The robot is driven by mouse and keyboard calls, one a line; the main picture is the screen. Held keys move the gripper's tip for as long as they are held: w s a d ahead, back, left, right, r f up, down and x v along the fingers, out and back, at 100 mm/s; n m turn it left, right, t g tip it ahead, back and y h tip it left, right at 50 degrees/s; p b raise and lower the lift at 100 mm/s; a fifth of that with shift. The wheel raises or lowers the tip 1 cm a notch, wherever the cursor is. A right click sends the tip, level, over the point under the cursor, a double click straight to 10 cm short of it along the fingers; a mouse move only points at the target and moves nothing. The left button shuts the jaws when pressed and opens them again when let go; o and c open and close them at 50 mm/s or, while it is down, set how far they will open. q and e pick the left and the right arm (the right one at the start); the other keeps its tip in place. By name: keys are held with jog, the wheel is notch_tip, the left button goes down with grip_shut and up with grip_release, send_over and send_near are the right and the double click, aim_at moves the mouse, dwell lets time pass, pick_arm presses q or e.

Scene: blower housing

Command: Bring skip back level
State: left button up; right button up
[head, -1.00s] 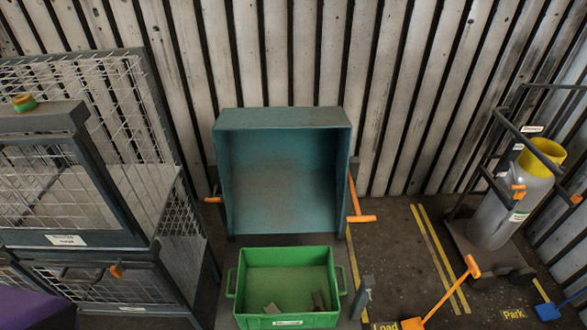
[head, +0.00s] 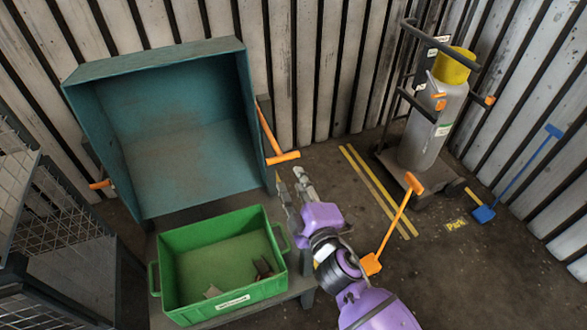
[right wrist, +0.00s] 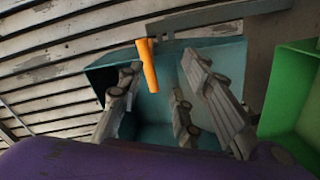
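The skip (head: 180,140) is a teal open box, tipped so that its opening faces me; it also shows behind the fingers in the right wrist view (right wrist: 158,108). An orange lever handle (head: 282,158) sticks out at its right side, and a second orange handle (head: 101,184) shows at its left. My right gripper (head: 292,181) is just below the right handle in the head view, fingers spread and empty. In the right wrist view the orange handle (right wrist: 148,65) appears between the spread fingers (right wrist: 158,78), beyond them; no contact shows. My left gripper is out of view.
A green bin (head: 218,218) with a few scraps stands before the skip. A cart with a grey, yellow-topped cylinder (head: 432,120) stands right. An orange shovel (head: 395,225) and a blue shovel (head: 520,175) are near it. A mesh cage (head: 60,240) is at left.

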aim_at(285, 160)
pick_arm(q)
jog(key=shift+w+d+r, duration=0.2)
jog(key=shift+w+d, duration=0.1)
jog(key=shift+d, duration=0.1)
pick_arm(e)
jog(key=w+a+n, duration=0.1)
jog(key=w, duration=0.1)
jog(key=w+a+r+n, duration=0.1)
jog(key=w+n, duration=0.1)
jog(key=w, duration=0.1)
jog(key=w+a+n, duration=0.1)
jog(key=w+n, duration=0.1)
jog(key=w, duration=0.1)
jog(key=shift+r+t+y, duration=0.3)
jog(key=shift+y, duration=0.1)
grip_shut()
